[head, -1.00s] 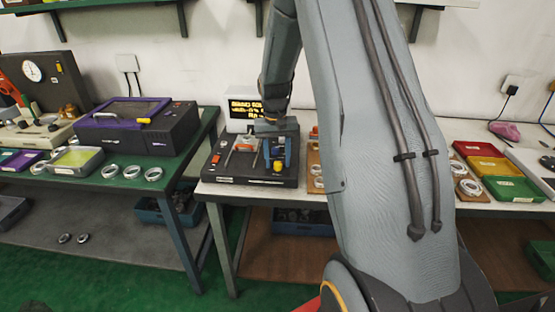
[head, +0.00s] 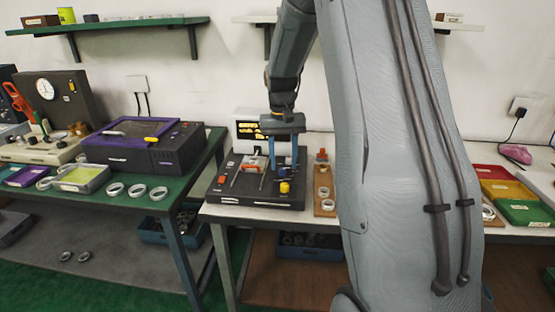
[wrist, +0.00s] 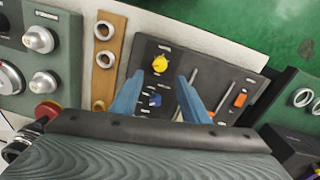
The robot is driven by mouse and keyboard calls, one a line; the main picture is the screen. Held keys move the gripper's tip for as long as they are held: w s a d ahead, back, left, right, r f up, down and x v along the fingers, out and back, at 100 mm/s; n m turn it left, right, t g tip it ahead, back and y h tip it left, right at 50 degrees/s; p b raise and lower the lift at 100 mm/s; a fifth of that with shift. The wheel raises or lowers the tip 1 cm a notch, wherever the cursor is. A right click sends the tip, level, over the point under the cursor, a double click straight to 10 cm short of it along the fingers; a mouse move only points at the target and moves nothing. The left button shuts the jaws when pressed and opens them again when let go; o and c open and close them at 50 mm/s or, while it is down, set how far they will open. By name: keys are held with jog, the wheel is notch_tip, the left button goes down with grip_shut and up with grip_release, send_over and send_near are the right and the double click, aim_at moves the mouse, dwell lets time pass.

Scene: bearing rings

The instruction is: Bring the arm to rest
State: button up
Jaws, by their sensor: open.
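My gripper (head: 284,152) is open and points down over the black test device (head: 258,196) on the white table. Its two blue fingers also show in the wrist view (wrist: 157,97), apart, with nothing between them that they hold. A yellow knob (wrist: 160,63) on the device's panel lies beyond the fingertips in the wrist view. An orange part (wrist: 240,100) sits on the panel to the right. My arm's grey link hides part of the white table in the head view.
A wooden board (head: 324,188) with rings stands right of the device. The green table (head: 200,165) at left holds a purple-lidded machine (head: 145,145) and several rings. Red, yellow and green bins (head: 526,213) stand at right. Shelves hang above.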

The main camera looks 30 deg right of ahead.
jog(key=s+a+f+n, duration=0.1)
jog(key=s+a+n, duration=0.1)
jog(key=s+a, duration=0.6)
jog(key=s+a+f+n+t, duration=0.1)
jog(key=s+a+n, duration=0.2)
jog(key=s+a, duration=0.6)
jog(key=s, duration=0.6)
jog(key=shift+s+a+f, duration=0.15)
jog(key=shift+s+f, duration=0.15)
